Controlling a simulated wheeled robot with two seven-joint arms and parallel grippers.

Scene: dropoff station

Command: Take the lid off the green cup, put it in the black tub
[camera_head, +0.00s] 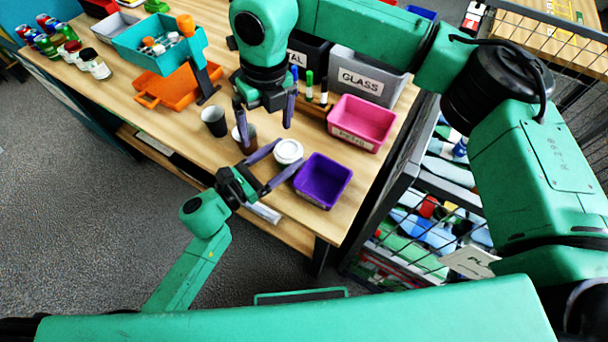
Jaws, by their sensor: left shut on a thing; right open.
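My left gripper (288,153) reaches in from the lower left. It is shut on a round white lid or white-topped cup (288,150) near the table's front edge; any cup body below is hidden. My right gripper (265,115) hangs from above, open and empty, its fingers wide apart. A brown cup (245,136) stands just below its left finger. A dark grey cup (214,121) stands further left, open at the top. I cannot make out a clearly green cup. A black bin (311,57), its label partly hidden by my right arm, stands at the back.
A purple tub (322,182) is right of the white lid. A pink tub (362,124) and a grey bin marked GLASS (367,75) stand behind it. Orange (178,88) and teal (140,42) trays are at left. A wire cage borders the right.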

